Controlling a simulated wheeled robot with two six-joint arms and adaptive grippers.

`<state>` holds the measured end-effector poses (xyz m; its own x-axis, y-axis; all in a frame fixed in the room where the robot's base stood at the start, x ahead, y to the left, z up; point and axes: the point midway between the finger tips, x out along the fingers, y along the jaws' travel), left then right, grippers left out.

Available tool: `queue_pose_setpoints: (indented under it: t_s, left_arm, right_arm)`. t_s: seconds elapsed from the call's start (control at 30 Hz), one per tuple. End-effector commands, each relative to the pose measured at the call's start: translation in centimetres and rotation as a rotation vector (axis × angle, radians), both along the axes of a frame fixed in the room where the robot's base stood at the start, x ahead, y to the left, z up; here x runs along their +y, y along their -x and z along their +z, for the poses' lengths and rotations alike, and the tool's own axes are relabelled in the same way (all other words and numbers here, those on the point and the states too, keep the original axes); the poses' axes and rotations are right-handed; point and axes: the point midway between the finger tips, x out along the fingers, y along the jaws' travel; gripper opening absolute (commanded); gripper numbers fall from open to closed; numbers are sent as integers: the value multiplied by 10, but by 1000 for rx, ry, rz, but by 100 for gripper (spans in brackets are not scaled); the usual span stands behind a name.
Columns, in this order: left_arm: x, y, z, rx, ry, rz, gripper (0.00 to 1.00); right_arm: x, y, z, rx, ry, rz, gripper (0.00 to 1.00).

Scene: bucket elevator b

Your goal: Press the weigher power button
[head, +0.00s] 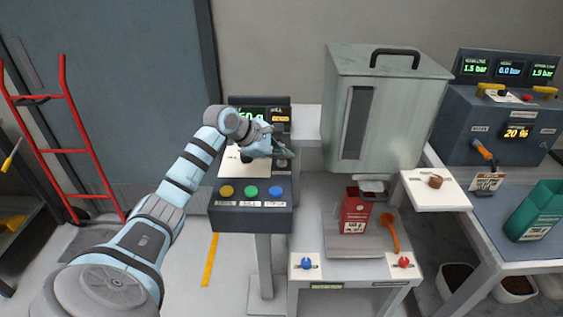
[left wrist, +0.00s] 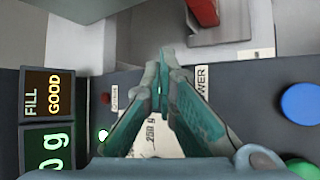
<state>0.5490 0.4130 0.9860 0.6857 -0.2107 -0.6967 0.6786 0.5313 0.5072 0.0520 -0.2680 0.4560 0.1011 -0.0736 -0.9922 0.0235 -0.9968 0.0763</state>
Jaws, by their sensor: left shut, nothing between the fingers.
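The weigher console (head: 250,217) stands on a post left of centre, with yellow, green and blue buttons along its front. Its display (head: 252,114) is lit; in the left wrist view a lit screen (left wrist: 48,150) shows green digits and "g", beside FILL and GOOD. My left gripper (head: 284,153) is over the right part of the console. Its fingers are shut and empty, and the tips (left wrist: 163,62) are beside a partly covered label (left wrist: 202,83) reading "OWER". The power button itself is not visible; the fingers cover the area beside that label. My right gripper is not in view.
A grey-green hopper (head: 383,115) stands right of the console. Below it are a red container (head: 355,212) and an orange scoop (head: 389,232). A blue button (left wrist: 301,103) lies right of the fingers in the wrist view.

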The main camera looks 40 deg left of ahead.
Motion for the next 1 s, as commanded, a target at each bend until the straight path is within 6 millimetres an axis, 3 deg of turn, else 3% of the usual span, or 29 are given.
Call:
queue_pose_setpoints:
  t_s: [1.0]
  left_arm:
    - [0, 0, -12, 1, 0, -1, 0]
  right_arm:
    - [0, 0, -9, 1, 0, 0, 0]
